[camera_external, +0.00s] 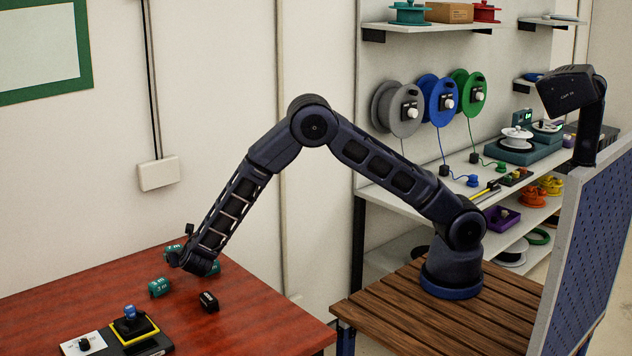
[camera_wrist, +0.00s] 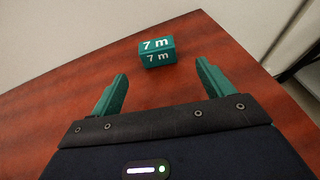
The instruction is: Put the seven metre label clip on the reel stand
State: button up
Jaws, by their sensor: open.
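The seven metre label clip is a small green block marked "7 m" in white. In the wrist view the clip (camera_wrist: 157,52) lies on the red-brown table, ahead of my fingers and apart from them. In the external view a green clip (camera_external: 172,250) by the wall appears to be it, partly hidden by my arm. My gripper (camera_wrist: 161,88) is open and empty, its green fingers either side of bare table; in the external view my gripper (camera_external: 190,262) is low over the table. A dark stand with a blue top (camera_external: 131,322) sits front left on a yellow-edged base; I cannot tell whether it is the reel stand.
Another green clip (camera_external: 159,287) and a black clip (camera_external: 208,300) lie on the table near my gripper. A white plate with a black knob (camera_external: 84,344) is at the front. The wall borders the table's back. Shelves with cable reels (camera_external: 440,98) stand at right.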

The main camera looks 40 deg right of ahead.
jog(key=shift+w+a+r+x, duration=0.1)
jog(key=shift+x, duration=1.05)
jog(key=shift+w+a+r+x, duration=0.1)
jog(key=shift+r+x, duration=0.05)
jog(key=shift+x, duration=0.95)
jog(key=shift+r+x, duration=0.1)
jog(key=shift+x, duration=1.05)
jog(key=shift+c, duration=0.4)
jog(key=c, duration=1.1)
jog(key=shift+o, duration=0.2)
jog(key=shift+r, duration=0.1)
notch_tip(320, 180, up, 20)
